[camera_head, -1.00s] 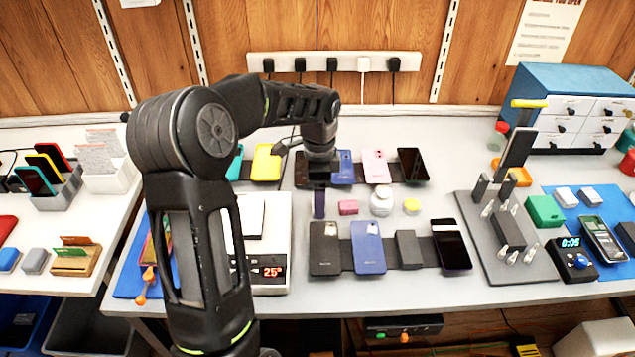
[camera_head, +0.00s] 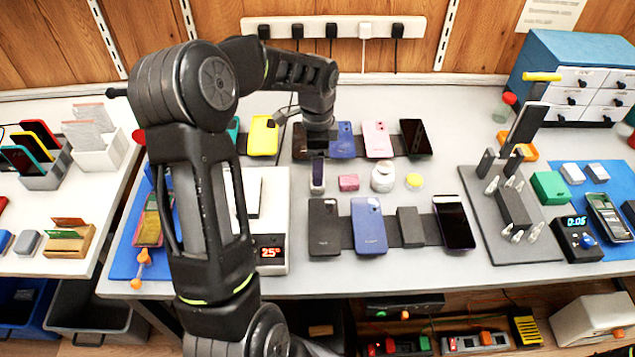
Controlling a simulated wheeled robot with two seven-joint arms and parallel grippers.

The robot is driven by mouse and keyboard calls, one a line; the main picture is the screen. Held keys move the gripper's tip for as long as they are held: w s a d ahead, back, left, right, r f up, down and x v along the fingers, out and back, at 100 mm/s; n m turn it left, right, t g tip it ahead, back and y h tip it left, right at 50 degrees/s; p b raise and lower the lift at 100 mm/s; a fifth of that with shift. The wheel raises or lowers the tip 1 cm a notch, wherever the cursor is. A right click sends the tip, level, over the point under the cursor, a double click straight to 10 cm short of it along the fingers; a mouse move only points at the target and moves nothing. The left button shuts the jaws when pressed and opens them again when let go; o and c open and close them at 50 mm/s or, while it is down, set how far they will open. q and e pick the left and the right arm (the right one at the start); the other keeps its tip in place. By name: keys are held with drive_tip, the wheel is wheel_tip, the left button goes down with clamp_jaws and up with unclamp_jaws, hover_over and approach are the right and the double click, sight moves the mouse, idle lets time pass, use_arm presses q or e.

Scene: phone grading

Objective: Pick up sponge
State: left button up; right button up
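A small pink block (camera_head: 348,183), which looks like the sponge, lies on the grey table between two rows of phones. A white round jar (camera_head: 382,177) and a low yellow round item (camera_head: 414,181) sit to its right. A dark purple upright item (camera_head: 318,177) is just to its left. My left gripper (camera_head: 317,150) hangs behind and to the left of the pink block, over the back row of phones and close to the purple item. Its fingers are dark and small, and I cannot tell their opening. My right gripper is out of view.
Phones lie on dark strips behind and in front, including a blue one (camera_head: 369,226). A scale (camera_head: 272,252) reading 2.5 is at left, partly hidden by my arm. A grey fixture plate (camera_head: 480,235) and a blue drawer cabinet (camera_head: 575,55) stand at right.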

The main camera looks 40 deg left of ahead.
use_arm(q)
drive_tip(key=shift+f+p, duration=0.4)
drive_tip(key=shift+f, duration=2.2)
drive_tip(key=c, duration=1.5)
wheel_tip(320, 180, up, 10)
drive_tip(key=shift+r+b, duration=0.1)
drive_tip(key=shift+b, duration=0.25)
drive_tip(key=shift+c, duration=0.2)
drive_tip(key=shift+d, duration=0.1)
